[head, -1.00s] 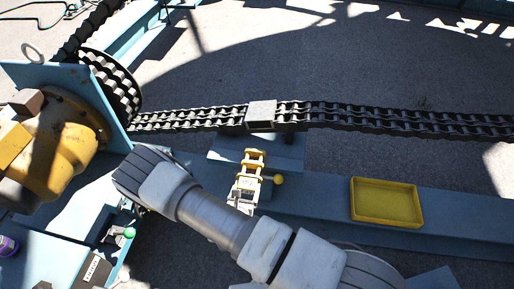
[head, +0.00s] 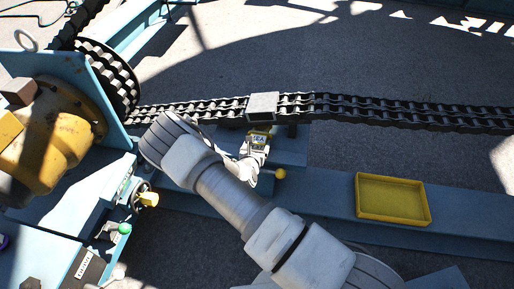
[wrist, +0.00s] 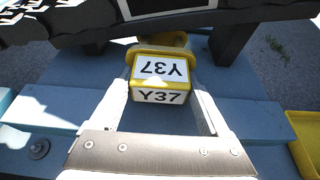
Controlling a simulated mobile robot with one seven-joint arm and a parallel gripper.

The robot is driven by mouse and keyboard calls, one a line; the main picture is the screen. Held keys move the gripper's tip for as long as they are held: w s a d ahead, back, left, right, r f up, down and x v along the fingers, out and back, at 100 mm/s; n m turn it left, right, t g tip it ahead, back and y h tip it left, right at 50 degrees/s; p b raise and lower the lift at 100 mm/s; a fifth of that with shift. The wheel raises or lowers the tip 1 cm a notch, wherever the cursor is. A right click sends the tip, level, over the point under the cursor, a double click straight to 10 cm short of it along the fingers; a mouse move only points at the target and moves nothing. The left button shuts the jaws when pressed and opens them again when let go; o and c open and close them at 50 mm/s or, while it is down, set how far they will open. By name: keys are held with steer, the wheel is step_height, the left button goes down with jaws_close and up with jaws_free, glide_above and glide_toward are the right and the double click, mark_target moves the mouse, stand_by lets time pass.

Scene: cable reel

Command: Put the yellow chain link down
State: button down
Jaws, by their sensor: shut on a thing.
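The yellow chain link (wrist: 160,88) carries white Y37 labels. My gripper (wrist: 164,102) is shut on it, one finger along each side. In the head view the link (head: 260,135) shows small at the gripper's tip, over the blue pedestal just in front of the grey block on the dark chain. My gripper (head: 253,150) is partly hidden by my arm there. Whether the link touches the surface beneath it, I cannot tell.
The dark chain (head: 400,112) runs across behind the link, with a grey block (head: 263,105) on it. A yellow tray (head: 393,200) lies on the blue beam at right. A yellow knob (head: 280,174) stands close to the gripper. The yellow drum (head: 50,140) is at left.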

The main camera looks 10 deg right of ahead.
steer(key=shift+s+a+f, duration=0.1)
steer(key=shift+f, duration=0.1)
steer(key=shift+f, duration=0.3)
jaws_free()
steer(key=shift+s+f, duration=0.1)
steer(key=shift+f, duration=0.05)
